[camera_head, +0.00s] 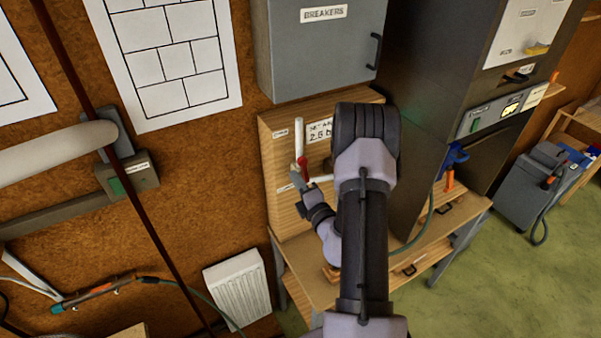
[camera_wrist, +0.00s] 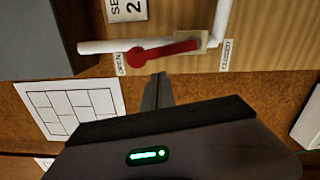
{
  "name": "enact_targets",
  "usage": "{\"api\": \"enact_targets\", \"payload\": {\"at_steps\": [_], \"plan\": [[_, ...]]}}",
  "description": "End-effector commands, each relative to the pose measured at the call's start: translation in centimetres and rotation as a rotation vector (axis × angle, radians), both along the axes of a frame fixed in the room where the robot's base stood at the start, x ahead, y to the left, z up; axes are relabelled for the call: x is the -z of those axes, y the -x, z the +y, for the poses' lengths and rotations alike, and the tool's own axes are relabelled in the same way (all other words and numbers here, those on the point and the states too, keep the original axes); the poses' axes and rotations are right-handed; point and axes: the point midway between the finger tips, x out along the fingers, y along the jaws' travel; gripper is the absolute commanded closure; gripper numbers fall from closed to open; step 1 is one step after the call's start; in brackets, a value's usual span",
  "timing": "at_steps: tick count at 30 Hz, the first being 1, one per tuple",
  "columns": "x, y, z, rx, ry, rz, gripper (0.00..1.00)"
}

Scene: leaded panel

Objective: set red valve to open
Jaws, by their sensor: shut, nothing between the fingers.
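The red valve handle (camera_wrist: 165,51) is a lever on a white pipe on a wooden panel. In the wrist view it runs from a beige valve body (camera_wrist: 207,43) leftward, nearly along the pipe (camera_wrist: 100,46). Its rounded end lies beside the OPEN label (camera_wrist: 120,64); the CLOSED label (camera_wrist: 226,55) is beside the valve body. The handle also shows in the head view (camera_head: 303,161). My gripper (camera_wrist: 158,80) is shut and empty, its fingertips just below the handle in the wrist view. In the head view my gripper (camera_head: 299,181) is close to the handle; contact cannot be told.
A grey BREAKERS box (camera_head: 318,45) hangs above the wooden panel (camera_head: 280,190). A dark cabinet (camera_head: 430,80) stands right of it. A workbench (camera_head: 310,270) lies below. A white radiator (camera_head: 238,288) is at lower left.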

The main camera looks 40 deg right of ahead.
Motion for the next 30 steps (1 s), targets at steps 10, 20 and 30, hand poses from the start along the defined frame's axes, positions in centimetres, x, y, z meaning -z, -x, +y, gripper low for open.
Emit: {"api": "enact_targets", "payload": {"at_steps": [10,20,30], "plan": [[-0.1,0.1,-1.2,0.000,0.000,0.001,1.00],[-0.5,0.3,-2.5,0.002,0.001,0.000,1.00],[-0.5,0.3,-2.4,0.001,0.001,0.000,1.00]]}}
